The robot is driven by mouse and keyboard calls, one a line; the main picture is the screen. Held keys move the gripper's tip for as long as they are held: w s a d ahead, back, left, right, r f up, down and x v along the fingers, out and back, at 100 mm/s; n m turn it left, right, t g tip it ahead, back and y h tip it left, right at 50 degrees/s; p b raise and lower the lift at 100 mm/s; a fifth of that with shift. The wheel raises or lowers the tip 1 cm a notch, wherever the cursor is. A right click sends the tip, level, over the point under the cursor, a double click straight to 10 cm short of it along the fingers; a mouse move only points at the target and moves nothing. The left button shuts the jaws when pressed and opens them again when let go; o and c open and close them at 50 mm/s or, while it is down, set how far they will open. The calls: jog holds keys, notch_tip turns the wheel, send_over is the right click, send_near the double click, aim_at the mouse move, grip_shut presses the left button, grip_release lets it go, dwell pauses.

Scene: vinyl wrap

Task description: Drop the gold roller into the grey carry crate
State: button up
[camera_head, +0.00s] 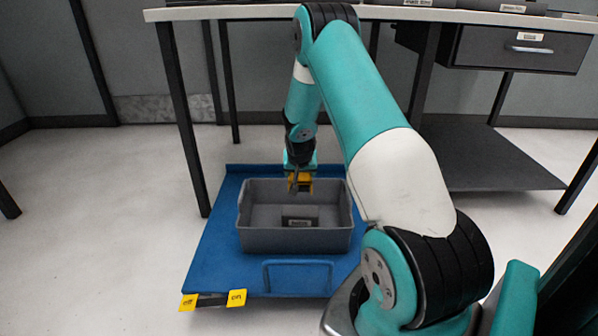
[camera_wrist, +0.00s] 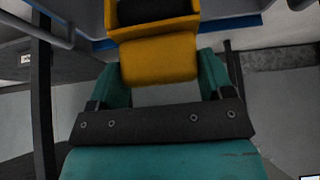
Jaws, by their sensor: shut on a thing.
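The gold roller (camera_head: 305,185) is held in my gripper (camera_head: 300,178), above the far part of the grey carry crate (camera_head: 265,240). In the wrist view the gold roller (camera_wrist: 158,60) sits between my two teal fingers, with a dark part at its top. The fingers are shut on it. The crate is open-topped and upright on a blue platform cart. Whether the roller hangs below the crate's rim level I cannot tell.
The blue cart (camera_head: 215,250) has a low handle (camera_head: 298,275) and yellow "off" and "on" tags at its front. A workbench (camera_head: 400,14) with a dark drawer (camera_head: 520,50) stands behind. A dark labelled shape (camera_head: 300,214) shows at the crate. Floor at left is clear.

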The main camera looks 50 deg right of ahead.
aim_at(300, 178)
notch_tip(300, 178, down, 4)
jog(key=b, duration=0.2)
jog(key=shift+b, duration=0.4)
jog(key=shift+r, duration=0.1)
jog(key=o, duration=1)
jog(key=p+v, duration=0.8)
jog(key=v, duration=0.9)
jog(key=shift+a+r, duration=0.15)
